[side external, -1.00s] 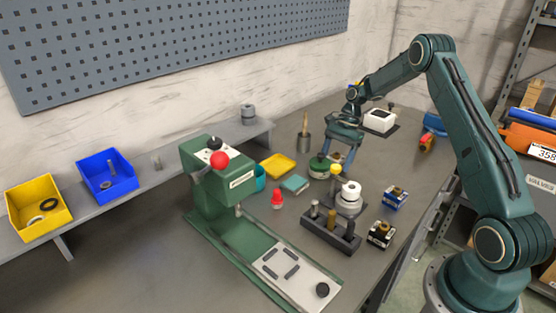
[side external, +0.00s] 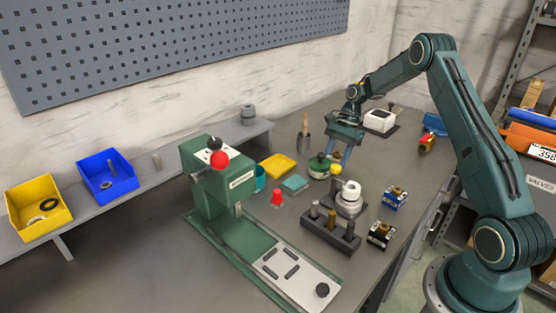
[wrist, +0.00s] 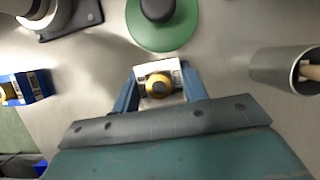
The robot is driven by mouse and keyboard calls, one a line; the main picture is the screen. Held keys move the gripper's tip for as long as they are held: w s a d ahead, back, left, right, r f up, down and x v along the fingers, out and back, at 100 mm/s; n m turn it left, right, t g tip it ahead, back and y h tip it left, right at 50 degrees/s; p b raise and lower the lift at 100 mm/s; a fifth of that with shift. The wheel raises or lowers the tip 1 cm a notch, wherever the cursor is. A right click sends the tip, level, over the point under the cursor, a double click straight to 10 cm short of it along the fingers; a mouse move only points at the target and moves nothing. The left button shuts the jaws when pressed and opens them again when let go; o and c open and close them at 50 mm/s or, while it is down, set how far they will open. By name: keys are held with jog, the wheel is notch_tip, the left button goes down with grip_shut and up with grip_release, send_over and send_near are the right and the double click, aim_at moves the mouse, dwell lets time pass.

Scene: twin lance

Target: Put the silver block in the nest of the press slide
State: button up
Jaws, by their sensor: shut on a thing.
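In the wrist view the silver block (wrist: 172,68), pale with a round brass piece on its face, sits between the two blue fingers of my gripper (wrist: 158,88). The fingers are shut on its sides. In the side view my gripper (side external: 340,152) is low over the bench behind the green round pot, and I cannot make out the block there. The green press (side external: 215,190) stands left of centre with a red ball lever. Its silver slide (side external: 295,274) reaches toward the front, with dark bars around the nest area and a black knob at the end. The nest looks empty.
The green pot with a black knob (wrist: 160,25) is just ahead of my gripper.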

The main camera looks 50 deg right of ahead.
notch_tip(320, 180, up, 10)
jog(key=shift+f, duration=0.15)
dwell(0.4)
jog(key=shift+a, duration=0.1)
dwell(0.4)
jog(key=w+a+r, duration=0.1)
jog(key=a+r, duration=0.3)
jog(key=a, duration=0.6)
notch_tip(320, 180, up, 8)
send_over(275, 269)
jog(key=d, duration=0.2)
notch_tip(275, 269, down, 16)
jog(key=shift+a+f, duration=0.1)
jog(key=shift+a, duration=0.05)
jog(key=shift+f, duration=0.1)
jog(key=shift+f, duration=1.8)
